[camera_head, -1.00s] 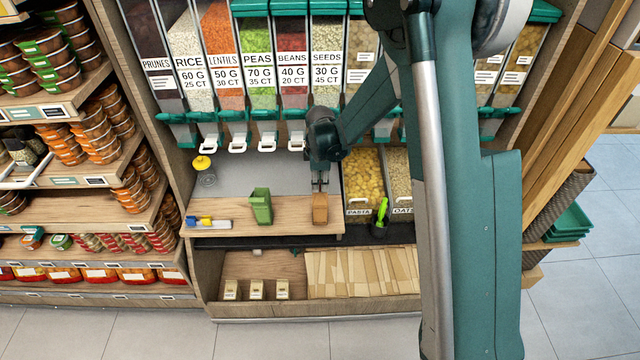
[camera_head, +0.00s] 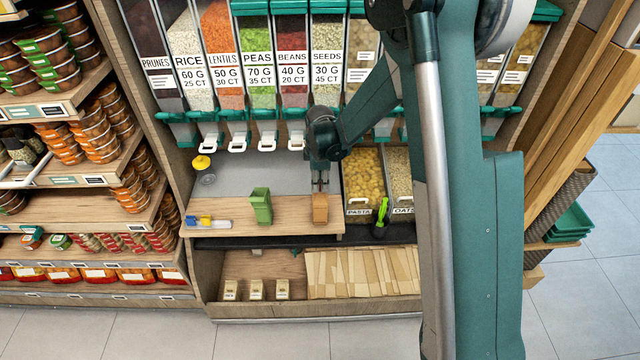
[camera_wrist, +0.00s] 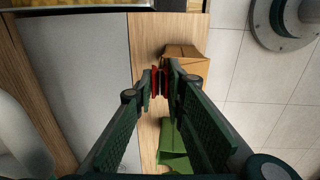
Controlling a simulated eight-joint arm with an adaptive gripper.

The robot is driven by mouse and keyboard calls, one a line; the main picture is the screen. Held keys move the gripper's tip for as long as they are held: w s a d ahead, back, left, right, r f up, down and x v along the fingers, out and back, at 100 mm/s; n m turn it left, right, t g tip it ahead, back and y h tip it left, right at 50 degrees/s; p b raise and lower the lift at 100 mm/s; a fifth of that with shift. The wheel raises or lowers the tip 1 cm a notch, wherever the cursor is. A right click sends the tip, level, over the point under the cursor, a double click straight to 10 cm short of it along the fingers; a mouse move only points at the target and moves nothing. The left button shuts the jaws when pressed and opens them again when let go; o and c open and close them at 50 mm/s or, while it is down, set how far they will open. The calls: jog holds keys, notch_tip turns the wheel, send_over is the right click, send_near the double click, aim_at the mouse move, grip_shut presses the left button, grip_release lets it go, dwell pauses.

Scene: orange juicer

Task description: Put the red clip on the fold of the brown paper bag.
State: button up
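The brown paper bag (camera_head: 320,208) stands upright at the front right of the wooden counter (camera_head: 285,212). It also shows in the wrist view (camera_wrist: 186,62). My gripper (camera_head: 320,186) points down just above and behind the bag. In the wrist view my gripper (camera_wrist: 160,84) has its fingertips closed around the red clip (camera_wrist: 159,82). The clip is close beside the bag's top edge. I cannot tell whether it touches the fold. The clip is too small to make out clearly in the head view.
A green bag (camera_head: 261,206) stands left of the brown bag. Blue, yellow and white clips (camera_head: 207,221) lie at the counter's left. A yellow-topped item (camera_head: 202,164) stands behind them. Pasta (camera_head: 362,178) and oats bins are at right; dispensers hang above.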

jog(key=shift+f, duration=0.1)
dwell(0.6)
jog(key=o, duration=0.7)
jog(key=r, duration=0.8)
jog(key=s+r, duration=0.1)
jog(key=r, duration=0.3)
dwell(0.5)
